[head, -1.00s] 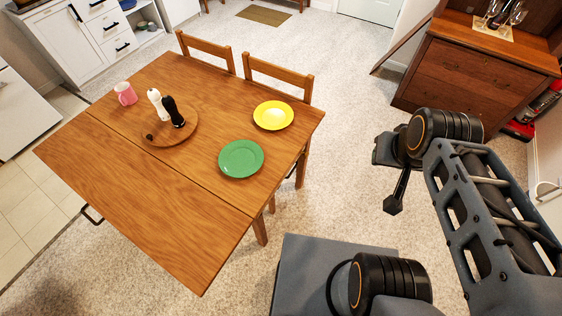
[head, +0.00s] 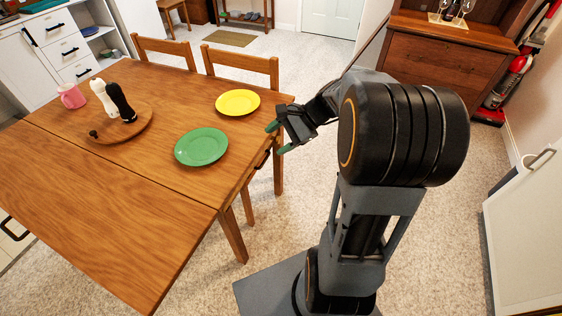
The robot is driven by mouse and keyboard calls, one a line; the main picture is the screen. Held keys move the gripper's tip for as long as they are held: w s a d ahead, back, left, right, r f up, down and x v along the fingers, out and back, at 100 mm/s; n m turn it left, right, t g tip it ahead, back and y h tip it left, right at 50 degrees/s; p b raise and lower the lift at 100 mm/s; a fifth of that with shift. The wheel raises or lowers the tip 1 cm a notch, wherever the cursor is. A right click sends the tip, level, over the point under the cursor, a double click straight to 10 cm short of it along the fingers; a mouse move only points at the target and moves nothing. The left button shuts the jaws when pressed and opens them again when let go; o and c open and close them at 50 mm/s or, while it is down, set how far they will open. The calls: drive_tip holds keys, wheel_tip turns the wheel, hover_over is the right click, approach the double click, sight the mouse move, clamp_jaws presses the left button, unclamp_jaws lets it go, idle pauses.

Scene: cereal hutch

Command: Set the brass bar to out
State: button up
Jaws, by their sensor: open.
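I cannot make out a brass-coloured bar for certain. A small dark handle-like piece (head: 262,158) shows at the right edge of the wooden table (head: 105,195). Another dark bar (head: 12,228) sticks out at the table's left edge. My gripper (head: 277,139) is open and empty, with green fingertips pointing left at the table's right edge, close to the small dark piece. I cannot tell whether it touches anything.
A green plate (head: 201,147), a yellow plate (head: 238,102) and a round board (head: 140,131) with two shakers stand on the table, beside a pink mug (head: 72,96). Two chairs are behind. A wooden cabinet (head: 440,68) stands at the back right. Carpet between is clear.

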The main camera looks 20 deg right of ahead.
drive_tip(key=w+d+f+m+t+y+b, duration=0.1)
drive_tip(key=w+d+f+m+t+b, duration=0.45)
drive_tip(key=d+f, duration=0.45)
drive_tip(key=w+d+f+m+t+y+b, duration=0.25)
drive_tip(key=d+f+m+t+b, duration=0.25)
drive_tip(key=d+f+m+b, duration=0.45)
drive_tip(key=w+a+f+n+b, duration=0.1)
drive_tip(key=w+a+n, duration=0.1)
drive_tip(key=w+a, duration=0.8)
drive_tip(key=shift+a+f+h+b, duration=0.25)
drive_tip(key=shift+f+h+b, duration=0.1)
drive_tip(key=shift+b, duration=0.05)
clamp_jaws()
